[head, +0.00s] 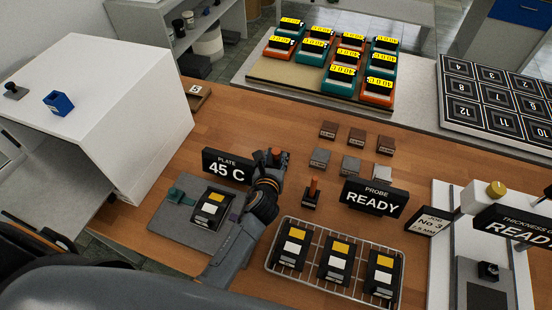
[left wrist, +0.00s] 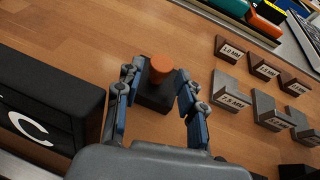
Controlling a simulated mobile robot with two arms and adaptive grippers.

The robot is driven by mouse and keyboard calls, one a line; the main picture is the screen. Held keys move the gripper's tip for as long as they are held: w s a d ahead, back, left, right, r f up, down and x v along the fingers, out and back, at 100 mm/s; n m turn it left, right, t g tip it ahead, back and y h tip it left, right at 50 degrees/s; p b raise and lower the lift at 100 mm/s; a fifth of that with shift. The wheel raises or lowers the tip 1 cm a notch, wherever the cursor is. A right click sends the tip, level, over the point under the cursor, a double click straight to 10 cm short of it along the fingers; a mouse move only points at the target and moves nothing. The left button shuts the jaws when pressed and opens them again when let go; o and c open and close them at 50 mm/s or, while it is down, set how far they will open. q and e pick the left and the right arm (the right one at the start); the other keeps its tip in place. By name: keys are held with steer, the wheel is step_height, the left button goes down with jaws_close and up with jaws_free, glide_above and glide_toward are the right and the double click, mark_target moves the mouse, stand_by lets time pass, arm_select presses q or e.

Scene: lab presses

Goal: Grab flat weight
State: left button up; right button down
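A black weight with an orange knob (left wrist: 160,66) stands on the wooden bench ahead of my left gripper (left wrist: 159,80). It also shows in the head view (head: 276,154), right of the "PLATE 45 C" sign. My left gripper (head: 269,172) is open. In the left wrist view its fingers are spread, one to each side of the weight's near part, with the knob between and just beyond the tips. Whether a finger touches the weight is unclear. A second orange-handled piece (head: 312,190) on a black base stands to the right. My right gripper is not seen.
The plate sign (head: 228,166) stands close on the left and the probe sign (head: 373,198) on the right. Small thickness blocks (head: 350,165) lie beyond on the right. A wire rack (head: 268,267) with black cards is nearer. Bare wood lies behind the weight.

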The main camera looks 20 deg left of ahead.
arm_select(q)
steer(key=shift+w+f, duration=0.2)
steer(key=shift+w, duration=0.35)
jaws_close()
steer(key=shift+w+r, duration=0.1)
steer(key=shift+r, duration=0.1)
steer(key=shift+r, duration=0.1)
